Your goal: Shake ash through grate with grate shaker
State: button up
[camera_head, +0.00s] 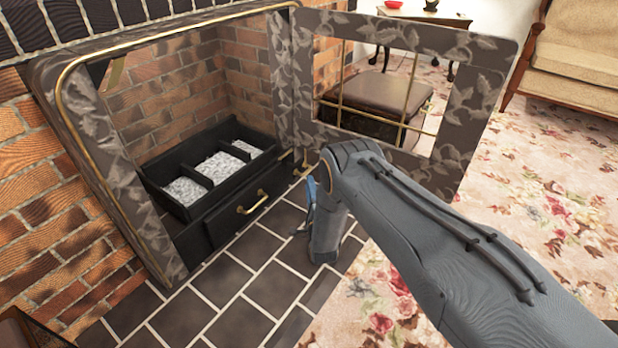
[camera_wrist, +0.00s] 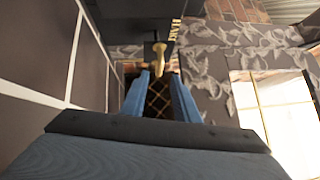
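The black grate box (camera_head: 150,178) sits in the fireplace, with grey-white ash (camera_head: 218,169) in its compartments. A brass grate shaker handle (camera_head: 303,163) sticks out at the right front of the firebox, by the door hinge side. In the wrist view the brass handle (camera_wrist: 159,60) lies ahead of my gripper, in line with the gap between its fingertips. My gripper (camera_wrist: 159,74) is open, its two blue fingers apart with nothing between them that I can make out. In the head view my gripper (camera_head: 308,203) points toward the firebox, mostly hidden by my arm.
The drawer below the grate is closed, with a brass handle (camera_head: 253,203). The patterned fireplace door (camera_head: 466,120) with brass bars stands open to the right, close to my arm. Dark tiles (camera_head: 245,290) in front are clear. A brown stool (camera_head: 375,90) stands behind the door.

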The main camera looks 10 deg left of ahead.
jog(key=v, duration=0.2)
jog(key=shift+s+d+f+p, duration=0.1)
jog(key=shift+s+d+p, duration=0.05)
jog(key=shift+s+p, duration=0.2)
